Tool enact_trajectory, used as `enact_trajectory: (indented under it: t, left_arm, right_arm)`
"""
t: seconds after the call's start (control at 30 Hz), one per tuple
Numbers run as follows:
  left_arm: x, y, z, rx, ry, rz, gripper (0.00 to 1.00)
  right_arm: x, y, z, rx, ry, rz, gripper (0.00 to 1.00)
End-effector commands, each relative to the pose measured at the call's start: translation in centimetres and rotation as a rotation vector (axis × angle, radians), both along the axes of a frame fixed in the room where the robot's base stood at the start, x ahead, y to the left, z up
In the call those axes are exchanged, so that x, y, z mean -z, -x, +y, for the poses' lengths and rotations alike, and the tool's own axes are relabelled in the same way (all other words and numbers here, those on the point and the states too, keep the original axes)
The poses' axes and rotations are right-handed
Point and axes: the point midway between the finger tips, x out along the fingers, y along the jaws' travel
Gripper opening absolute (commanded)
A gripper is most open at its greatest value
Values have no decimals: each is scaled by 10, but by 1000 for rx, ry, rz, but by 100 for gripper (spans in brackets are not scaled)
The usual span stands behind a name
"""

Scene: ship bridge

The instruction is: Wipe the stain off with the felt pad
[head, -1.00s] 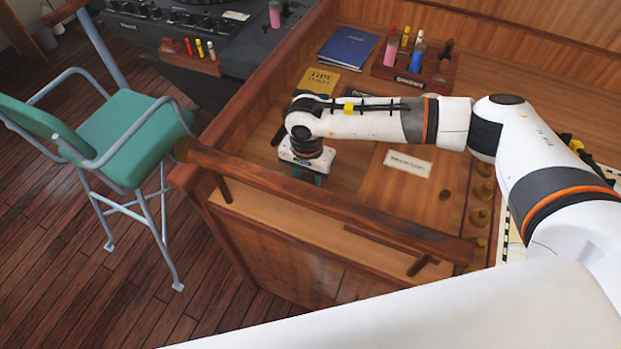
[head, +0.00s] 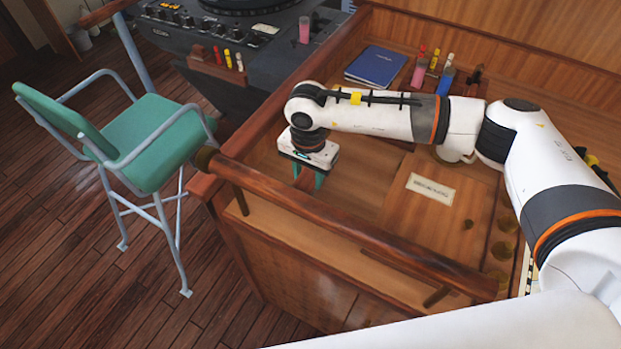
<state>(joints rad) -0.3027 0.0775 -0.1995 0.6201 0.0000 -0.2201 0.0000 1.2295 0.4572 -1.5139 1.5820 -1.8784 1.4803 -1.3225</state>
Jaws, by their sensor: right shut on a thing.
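My right gripper (head: 308,181) is over the wooden desk top (head: 365,186) behind the rail, pointing down with its teal fingertips low at the wood. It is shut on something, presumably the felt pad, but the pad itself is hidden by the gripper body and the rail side. I cannot make out a clear stain. A small dark round spot (head: 468,224) shows on the panel right of the white label, and I cannot tell whether it is a stain or a fitting. My left gripper is not in view.
A wooden rail (head: 340,222) runs along the desk's near edge. A blue book (head: 376,66) and a rack with pens and bottles (head: 432,72) stand behind my right arm. A white label (head: 430,188) lies right of the gripper. A green chair (head: 150,140) stands left.

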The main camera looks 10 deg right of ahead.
Motion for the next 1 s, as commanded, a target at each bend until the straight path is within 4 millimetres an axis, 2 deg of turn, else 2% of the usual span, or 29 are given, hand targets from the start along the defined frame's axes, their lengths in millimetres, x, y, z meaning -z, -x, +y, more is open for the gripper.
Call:
enact_trajectory:
  t: [0.33,0.9,1.0]
  left_arm:
    - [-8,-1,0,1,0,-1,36]
    - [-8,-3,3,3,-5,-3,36]
    - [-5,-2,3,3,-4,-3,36]
  right_arm:
    - [-30,-2,6,7,1,-1,22]
    - [-32,-2,7,8,0,0,22]
    - [-31,-1,13,-16,-2,-1,22]
